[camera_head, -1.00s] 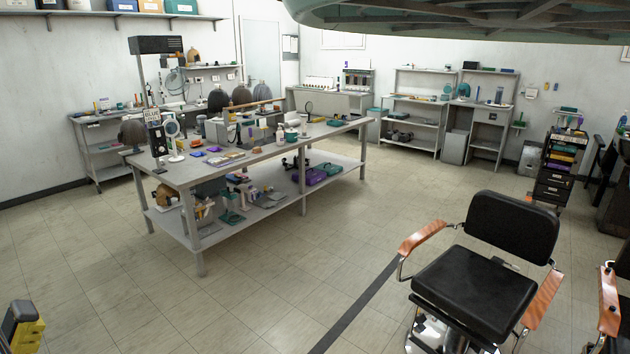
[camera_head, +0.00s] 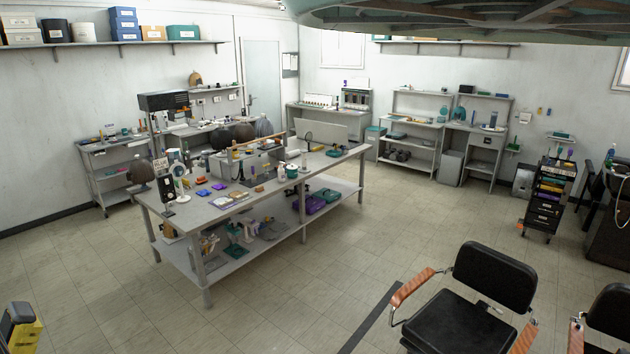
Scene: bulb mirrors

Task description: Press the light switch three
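I cannot pick out a light switch for certain. Small pale plates (camera_head: 200,101) sit on the back-left wall above a bench, too small to tell whether they are switches or sockets. Small coloured items (camera_head: 540,111) are on the far right wall, also too small to identify. No switch labelled three can be read. My gripper is not in view. A yellow and black part (camera_head: 22,327) shows at the lower left edge; I cannot tell which part of me it is.
A cluttered grey two-level worktable (camera_head: 215,212) stands mid-room. A black salon chair (camera_head: 494,275) is in front at right, with another (camera_head: 612,312) beside it. A dark drawer trolley (camera_head: 546,200) stands farther right. Tiled floor (camera_head: 340,250) is open between table and chairs.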

